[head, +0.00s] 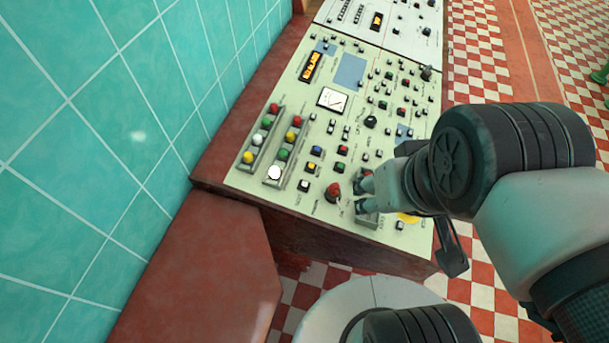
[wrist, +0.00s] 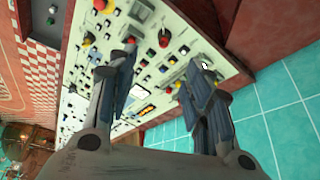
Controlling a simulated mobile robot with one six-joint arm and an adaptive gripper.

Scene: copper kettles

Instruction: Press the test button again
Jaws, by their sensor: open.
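The cream control panel (head: 245,181) slopes along the teal wall, covered in small buttons, lamps and switches. My gripper is open and empty over the panel's front edge. In the wrist view, its two fingers are spread apart and cover part of the panel. I cannot tell whether they touch it.
Two strips of coloured lamps (head: 257,146) run along the panel's left side; one white lamp (head: 274,173) glows. A yellow disc (head: 407,218) is partly hidden behind my gripper. The tiled wall (head: 110,130) borders the left. A red-brown ledge (head: 203,270) adjoins the panel.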

